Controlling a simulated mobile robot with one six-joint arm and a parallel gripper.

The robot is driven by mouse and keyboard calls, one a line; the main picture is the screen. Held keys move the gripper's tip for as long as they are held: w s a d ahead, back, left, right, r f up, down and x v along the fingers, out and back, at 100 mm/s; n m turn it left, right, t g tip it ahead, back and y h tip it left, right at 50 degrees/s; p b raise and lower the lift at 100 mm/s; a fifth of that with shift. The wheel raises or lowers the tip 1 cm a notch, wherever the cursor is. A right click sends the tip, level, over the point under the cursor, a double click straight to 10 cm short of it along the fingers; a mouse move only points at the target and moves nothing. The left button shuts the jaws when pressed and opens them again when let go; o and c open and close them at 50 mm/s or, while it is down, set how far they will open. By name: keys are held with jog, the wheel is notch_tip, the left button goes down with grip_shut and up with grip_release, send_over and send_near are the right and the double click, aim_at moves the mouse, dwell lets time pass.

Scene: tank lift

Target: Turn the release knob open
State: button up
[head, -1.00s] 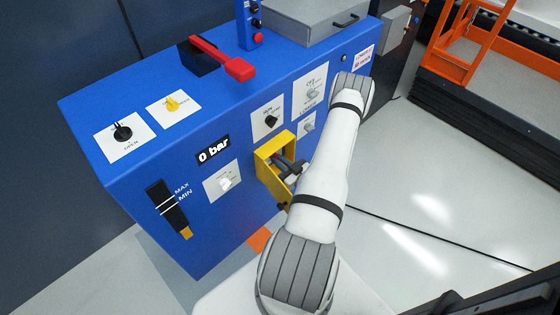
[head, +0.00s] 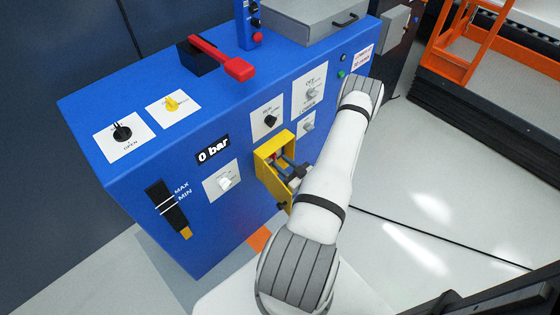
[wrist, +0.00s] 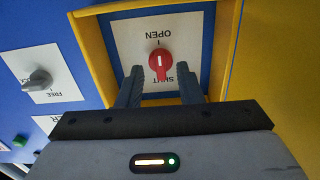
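The release knob (wrist: 160,65) is red with a white line and sits on a white plate (wrist: 125,48) between the labels OPEN and SHUT. Its white line runs up and down in the wrist view, roughly along the OPEN–SHUT direction; I cannot tell which end is the pointer. The plate is inside a yellow box (head: 264,152) on the blue cabinet's front. My gripper (wrist: 160,69) is open, with one finger on each side of the knob in the picture and gaps on both sides. In the head view, the fingers reach into the box opening.
The blue cabinet (head: 125,165) carries other knobs: black (head: 122,133), yellow (head: 172,104) and a white one (head: 225,182). A red lever (head: 235,68) is on top. The box's yellow walls enclose the knob closely. Open floor (head: 420,220) lies to the right.

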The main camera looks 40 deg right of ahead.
jog(key=s, duration=0.5)
jog(key=shift+s+d, duration=0.25)
jog(key=shift+s, duration=0.1)
